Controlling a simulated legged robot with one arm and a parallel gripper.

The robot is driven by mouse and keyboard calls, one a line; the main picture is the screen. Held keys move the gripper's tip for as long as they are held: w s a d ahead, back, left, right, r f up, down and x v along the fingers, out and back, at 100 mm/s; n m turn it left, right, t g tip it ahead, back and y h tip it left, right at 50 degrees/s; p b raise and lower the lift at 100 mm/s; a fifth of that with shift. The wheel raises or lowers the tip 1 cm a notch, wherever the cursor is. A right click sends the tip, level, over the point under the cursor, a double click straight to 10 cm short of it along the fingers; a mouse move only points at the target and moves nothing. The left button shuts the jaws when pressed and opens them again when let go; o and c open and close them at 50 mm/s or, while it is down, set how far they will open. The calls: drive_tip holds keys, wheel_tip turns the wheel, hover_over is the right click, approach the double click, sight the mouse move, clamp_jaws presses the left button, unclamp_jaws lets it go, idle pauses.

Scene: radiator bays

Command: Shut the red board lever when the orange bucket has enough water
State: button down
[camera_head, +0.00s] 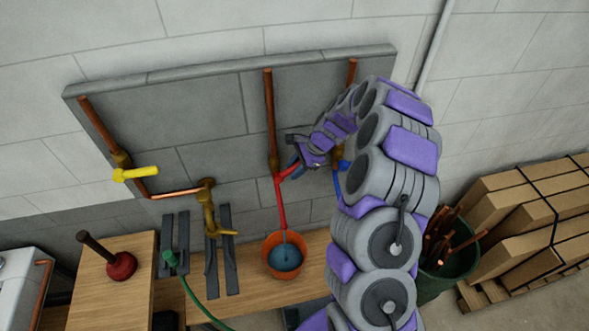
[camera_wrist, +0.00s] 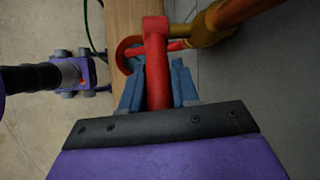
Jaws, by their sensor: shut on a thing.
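The red board lever (camera_head: 289,172) sticks out sideways from the middle copper pipe on the grey board. My gripper (camera_head: 299,166) is at this lever. In the wrist view the red lever (camera_wrist: 157,75) lies between the blue-grey fingers of my gripper (camera_wrist: 158,88), which are shut on it. The orange bucket (camera_head: 267,262) stands upright on the wooden bench below the red spout (camera_head: 281,205). Blue water shows inside it, below the rim. A thin pale-blue stream seems to fall from the spout into it. In the wrist view a round reddish rim is partly hidden behind the lever.
A yellow lever (camera_head: 136,174) is on the left pipe. A blue lever (camera_head: 343,165) is close right of my gripper, partly behind my arm. A brass tap (camera_head: 208,205), a green hose (camera_head: 190,290) and a plunger (camera_head: 121,265) are left. A green bin (camera_head: 436,284) and boxes (camera_head: 515,205) stand right.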

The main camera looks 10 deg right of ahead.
drive_tip(key=shift+d+f+y+b, duration=0.25)
drive_tip(key=shift+f+y+b, duration=0.8)
drive_tip(key=shift+y+b, duration=0.7)
drive_tip(key=shift+d+f+y+b, duration=0.25)
drive_tip(key=shift+f+y+b, duration=0.75)
drive_tip(key=shift+y+b, duration=0.7)
drive_tip(key=c, duration=1.2)
unclamp_jaws()
drive_tip(key=shift+c, duration=0.2)
drive_tip(key=o, duration=0.3)
drive_tip(key=shift+w, duration=0.15)
drive_tip(key=shift+r, duration=0.1)
drive_tip(key=r, duration=0.3)
drive_tip(key=shift+s+r, duration=0.3)
drive_tip(key=s, duration=1)
drive_tip(key=s+r, duration=0.1)
drive_tip(key=s, duration=0.4)
drive_tip(key=shift+s+r+b, duration=0.1)
drive_tip(key=shift+s+b, duration=0.15)
drive_tip(key=shift+b, duration=0.1)
